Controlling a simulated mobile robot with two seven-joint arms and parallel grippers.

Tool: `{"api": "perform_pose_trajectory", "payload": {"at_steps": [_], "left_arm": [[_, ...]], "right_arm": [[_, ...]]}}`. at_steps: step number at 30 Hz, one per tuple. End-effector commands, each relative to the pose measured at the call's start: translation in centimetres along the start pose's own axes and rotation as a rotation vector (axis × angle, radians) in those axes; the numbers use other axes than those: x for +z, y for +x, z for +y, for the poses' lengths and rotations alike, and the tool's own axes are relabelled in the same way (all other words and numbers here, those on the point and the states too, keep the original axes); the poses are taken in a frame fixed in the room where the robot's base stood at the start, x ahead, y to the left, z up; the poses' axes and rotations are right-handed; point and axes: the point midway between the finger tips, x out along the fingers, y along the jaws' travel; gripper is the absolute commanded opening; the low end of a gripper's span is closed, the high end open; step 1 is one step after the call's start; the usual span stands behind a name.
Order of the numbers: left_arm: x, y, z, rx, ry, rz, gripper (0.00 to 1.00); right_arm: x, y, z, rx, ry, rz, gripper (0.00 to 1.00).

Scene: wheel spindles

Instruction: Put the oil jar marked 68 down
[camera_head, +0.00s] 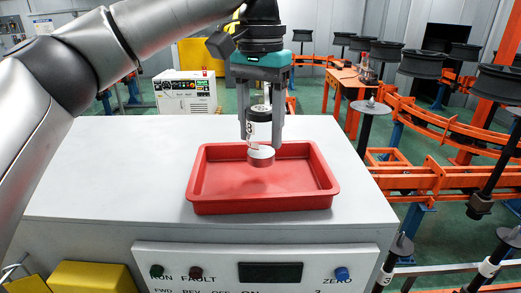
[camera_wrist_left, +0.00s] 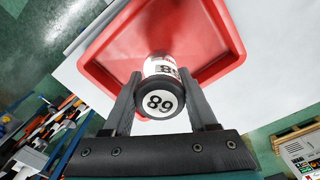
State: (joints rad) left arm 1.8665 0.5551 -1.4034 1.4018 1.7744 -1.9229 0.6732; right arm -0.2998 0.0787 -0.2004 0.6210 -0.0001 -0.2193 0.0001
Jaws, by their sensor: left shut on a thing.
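The oil jar (camera_head: 260,132) is a small upright cylinder with a dark upper end, a white label and a pale grey lower end. My left gripper (camera_head: 262,138) points straight down and is shut on the jar, one finger on each side. The jar is over the red tray (camera_head: 325,187); I cannot tell whether its lower end touches the floor. In the left wrist view, the jar's round end (camera_wrist_left: 160,104) carries a number that reads as 89, or 68 turned over. The tray (camera_wrist_left: 105,65) shows beyond it. My right gripper is out of view.
The tray stands on a grey cabinet top (camera_head: 110,165), with free room on both sides. A panel with buttons and a display (camera_head: 270,272) is on the cabinet's front. Orange rails (camera_head: 435,180) and black spindles (camera_head: 370,125) stand to the right.

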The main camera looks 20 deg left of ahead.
Motion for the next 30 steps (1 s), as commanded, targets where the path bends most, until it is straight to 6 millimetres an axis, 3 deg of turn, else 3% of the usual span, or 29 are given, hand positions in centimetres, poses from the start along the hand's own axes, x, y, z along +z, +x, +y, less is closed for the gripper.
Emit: {"api": "perform_pose_trajectory", "payload": {"at_steps": [9,20,21,28,30], "left_arm": [[0.1,4.0,-0.1,0.0,0.0,-0.002,0.0],[0.1,4.4,0.0,0.001,0.001,-0.002,0.0],[0.1,4.4,0.0,0.001,0.001,-0.002,0.62],[0.1,4.4,0.0,0.001,0.001,-0.002,0.88],[0.1,4.4,0.0,0.001,0.001,-0.002,0.88]], "right_arm": [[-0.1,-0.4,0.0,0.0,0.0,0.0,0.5],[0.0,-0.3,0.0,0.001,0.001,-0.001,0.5],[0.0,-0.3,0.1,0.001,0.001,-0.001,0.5],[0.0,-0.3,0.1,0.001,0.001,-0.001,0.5],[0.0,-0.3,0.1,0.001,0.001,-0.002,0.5]]}}
